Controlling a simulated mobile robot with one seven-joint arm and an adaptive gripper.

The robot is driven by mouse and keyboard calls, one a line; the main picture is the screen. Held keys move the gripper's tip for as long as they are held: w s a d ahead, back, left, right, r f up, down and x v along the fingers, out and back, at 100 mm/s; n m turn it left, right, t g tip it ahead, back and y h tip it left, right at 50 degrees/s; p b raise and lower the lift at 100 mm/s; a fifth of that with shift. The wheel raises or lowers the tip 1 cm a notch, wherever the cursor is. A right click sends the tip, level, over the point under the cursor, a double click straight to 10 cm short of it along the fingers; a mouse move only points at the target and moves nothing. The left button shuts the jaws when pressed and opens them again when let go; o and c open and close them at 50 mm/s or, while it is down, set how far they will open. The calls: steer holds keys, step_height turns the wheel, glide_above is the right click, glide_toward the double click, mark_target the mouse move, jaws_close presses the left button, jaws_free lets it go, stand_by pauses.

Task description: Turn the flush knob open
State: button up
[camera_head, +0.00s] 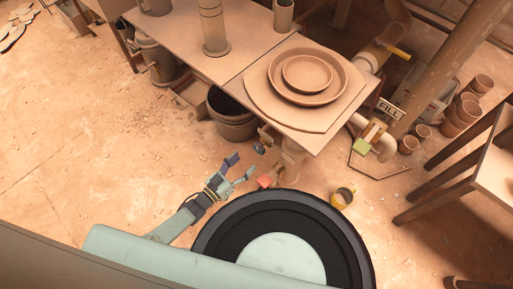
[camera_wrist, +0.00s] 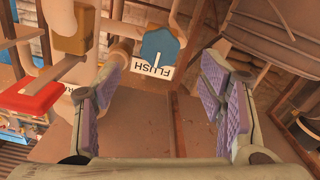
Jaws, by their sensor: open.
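The flush knob (camera_wrist: 160,47) is blue with a white pointer line, beside a white FLUSH label (camera_wrist: 152,70) in the wrist view. In the head view it seems to be the small dark blue piece (camera_head: 258,149) below the table's front corner. My gripper (camera_head: 243,166) is open and empty, low in front of the pipework, just left of and below that piece. In the wrist view the two purple-padded fingers of my gripper (camera_wrist: 160,95) are spread wide. The knob shows beyond them, between the fingers and apart from both.
A red handle (camera_wrist: 30,98) is left of my fingers in the wrist view; it also shows in the head view (camera_head: 264,182). The table (camera_head: 317,135) overhangs the pipes. A dark bucket (camera_head: 232,122) and a yellow mug (camera_head: 343,196) stand nearby. The floor at left is largely clear.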

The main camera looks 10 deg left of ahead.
mark_target(257, 150)
steer(key=x, duration=0.9)
steer(key=shift+c, duration=0.4)
steer(key=c, duration=1.1)
